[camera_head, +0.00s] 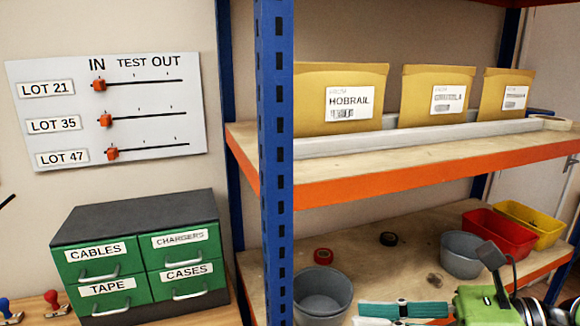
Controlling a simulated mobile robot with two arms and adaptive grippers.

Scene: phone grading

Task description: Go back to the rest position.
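Neither of my grippers shows in the head view, so I cannot see whether they are open, shut or holding anything. The task names no object. A blue and orange shelving rack (274,160) fills the right side. A wall board (150,125) with LOT 21, LOT 35 and LOT 47 rows hangs at the upper left. Each row has an orange slider near its IN end. A green drawer cabinet (140,268) stands below it, its labelled drawers shut.
Brown envelopes (338,95) stand on the upper shelf (400,165). The lower shelf holds grey bins (322,290), a red bin (498,233), a yellow bin (530,222), tape rolls (323,256) and a green item (485,305). Stamps (52,300) sit at the lower left.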

